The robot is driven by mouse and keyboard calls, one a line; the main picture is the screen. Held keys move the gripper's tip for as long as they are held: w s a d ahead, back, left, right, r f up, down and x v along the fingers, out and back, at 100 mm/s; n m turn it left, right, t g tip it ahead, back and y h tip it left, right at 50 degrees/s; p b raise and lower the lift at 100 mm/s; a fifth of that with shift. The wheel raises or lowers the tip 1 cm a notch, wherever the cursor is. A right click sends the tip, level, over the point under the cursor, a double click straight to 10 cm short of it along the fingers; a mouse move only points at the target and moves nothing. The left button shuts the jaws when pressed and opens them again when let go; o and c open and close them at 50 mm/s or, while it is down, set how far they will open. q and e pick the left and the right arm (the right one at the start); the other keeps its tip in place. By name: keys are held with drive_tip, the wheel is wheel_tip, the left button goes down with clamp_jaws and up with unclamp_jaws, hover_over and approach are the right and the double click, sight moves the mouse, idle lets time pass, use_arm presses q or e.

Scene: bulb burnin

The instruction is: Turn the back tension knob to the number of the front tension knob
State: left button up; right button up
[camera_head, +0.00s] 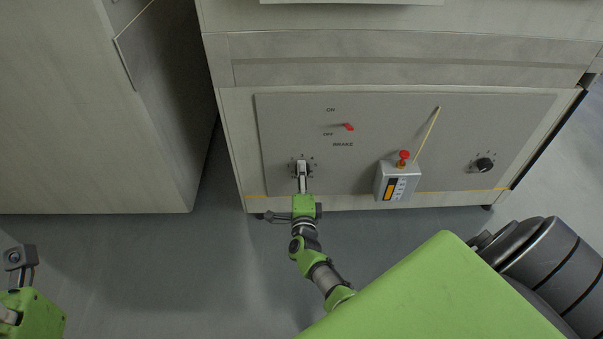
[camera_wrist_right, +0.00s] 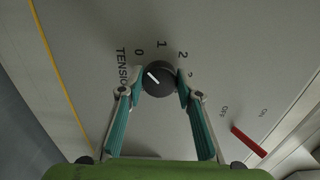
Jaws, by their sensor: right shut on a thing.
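My right gripper (camera_head: 302,165) is at the left knob of the grey panel (camera_head: 380,115). In the right wrist view its fingers (camera_wrist_right: 160,90) are shut on this black knob (camera_wrist_right: 157,72), one on each side. The knob's white line points to the upper left, closest to the 0. The numbers 0, 1 and 2, part of another number and part of the word TENSION show around it. A second black knob (camera_head: 484,165) is at the panel's right; its setting is too small to read. My left gripper (camera_head: 20,258) is at the lower left, away from the panel; its opening is unclear.
A red brake lever (camera_head: 348,127) sits between ON and OFF labels above the gripped knob. A grey box (camera_head: 398,183) with a red button hangs in front of the panel between the knobs, beside a yellow rod or cord (camera_head: 428,132). A cabinet (camera_head: 90,130) stands at left.

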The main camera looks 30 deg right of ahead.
drive_tip(key=shift+a+n, duration=0.1)
drive_tip(key=shift+n, duration=0.2)
drive_tip(key=o, duration=1.1)
drive_tip(key=v, duration=0.7)
drive_tip(key=shift+s, duration=0.25)
drive_tip(key=shift+a, duration=0.1)
